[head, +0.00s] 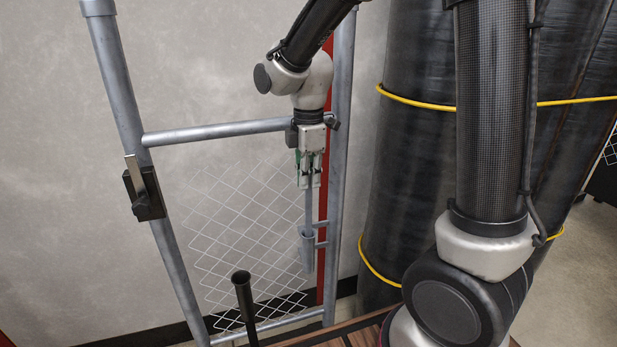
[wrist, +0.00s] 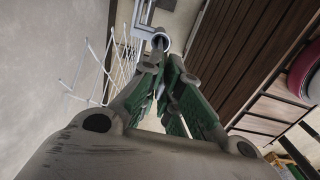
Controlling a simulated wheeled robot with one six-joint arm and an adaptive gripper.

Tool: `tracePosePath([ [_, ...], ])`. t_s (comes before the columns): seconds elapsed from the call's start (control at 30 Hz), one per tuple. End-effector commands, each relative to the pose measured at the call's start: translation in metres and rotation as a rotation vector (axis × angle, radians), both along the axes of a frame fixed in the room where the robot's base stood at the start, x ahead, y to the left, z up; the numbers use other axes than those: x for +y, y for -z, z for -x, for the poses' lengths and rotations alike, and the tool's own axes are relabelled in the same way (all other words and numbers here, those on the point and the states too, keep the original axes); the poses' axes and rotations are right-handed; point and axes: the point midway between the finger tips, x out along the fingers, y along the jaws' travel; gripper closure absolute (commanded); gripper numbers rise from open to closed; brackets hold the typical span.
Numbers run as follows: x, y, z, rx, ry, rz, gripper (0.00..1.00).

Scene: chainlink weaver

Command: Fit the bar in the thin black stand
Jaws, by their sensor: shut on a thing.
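My gripper (head: 309,183) is shut on the upper end of a slim grey bar (head: 308,208), which hangs upright below the fingers. The bar's lower end meets a grey tube holder (head: 307,252) on the frame's right post and appears to be inside it. In the wrist view, my green-padded fingers (wrist: 163,68) close around the bar, and the holder's round mouth (wrist: 161,41) shows just beyond their tips. The thin black stand (head: 243,300) is an upright tube with a flared open top, below and left of my gripper. Its base is out of view.
A grey pipe frame (head: 120,80) with partly woven white chainlink mesh (head: 235,235) stands by the wall. A black bracket with a metal plate (head: 144,190) is on its left post. Large dark wrapped rolls (head: 410,150) stand at right. A wooden surface (head: 340,338) lies below.

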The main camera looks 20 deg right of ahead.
Motion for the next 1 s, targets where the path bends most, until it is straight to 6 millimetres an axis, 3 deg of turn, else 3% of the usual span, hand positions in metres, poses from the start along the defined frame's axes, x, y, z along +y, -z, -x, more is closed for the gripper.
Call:
tracePosePath([
  [0.27,0.000,-0.009,-0.001,-0.002,0.000,-0.001,1.00],
  [1.0,0.000,-0.120,-0.001,-0.004,0.000,-0.001,1.00],
])
